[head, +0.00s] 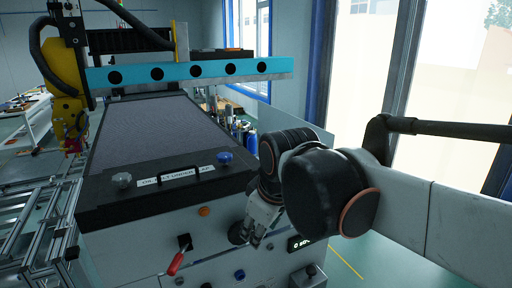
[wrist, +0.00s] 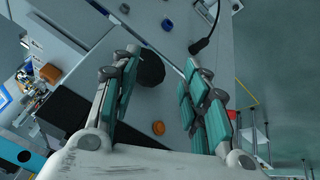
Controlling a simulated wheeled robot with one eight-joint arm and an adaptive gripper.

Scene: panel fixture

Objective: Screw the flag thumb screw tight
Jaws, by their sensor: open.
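A dark round knob (head: 237,232) sits on the front panel of the grey machine, just left of my gripper (head: 256,234). In the wrist view this knob (wrist: 151,68) lies beside the left finger, between the two fingers in the picture. My gripper (wrist: 163,68) is open, and nothing is held between its teal pads. A gap to the panel cannot be judged. No flag shape can be made out on the knob, so I cannot tell for sure whether it is the thumb screw.
An orange button (head: 204,211), a red-handled lever (head: 176,262) and a blue button (head: 240,275) are on the panel near the knob. A display (head: 300,243) is to the right. A blue knob (head: 224,158) stands on the black top edge. Floor at right is clear.

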